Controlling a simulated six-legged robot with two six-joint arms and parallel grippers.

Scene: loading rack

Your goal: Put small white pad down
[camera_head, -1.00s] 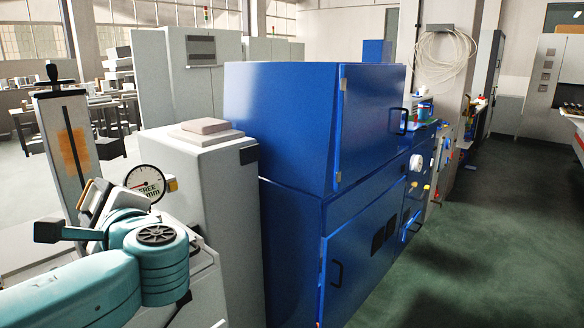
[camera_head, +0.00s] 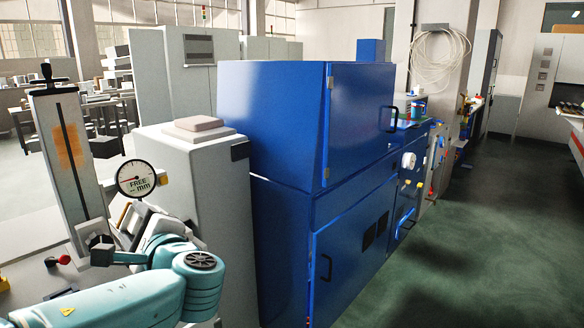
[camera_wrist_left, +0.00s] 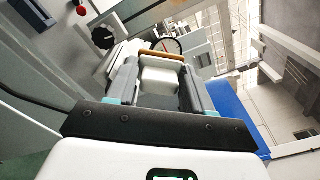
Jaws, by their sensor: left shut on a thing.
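My left gripper (camera_head: 128,218) is in front of the dial gauge stand at the left of the head view. In the left wrist view its two dark fingers (camera_wrist_left: 160,88) are shut on a small white pad (camera_wrist_left: 160,76), whose pale face shows between them. An orange-brown strip (camera_wrist_left: 161,55) lies just beyond the fingertips. In the head view the pad is hard to tell apart from the gripper, and I cannot tell whether it touches anything below. My right gripper is in neither view.
The round dial gauge (camera_head: 136,178) stands close behind the gripper, beside a tall grey column (camera_head: 68,160). A grey cabinet (camera_head: 190,170) with a pinkish block (camera_head: 199,124) on top stands to the right. A large blue machine (camera_head: 290,130) is beyond it.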

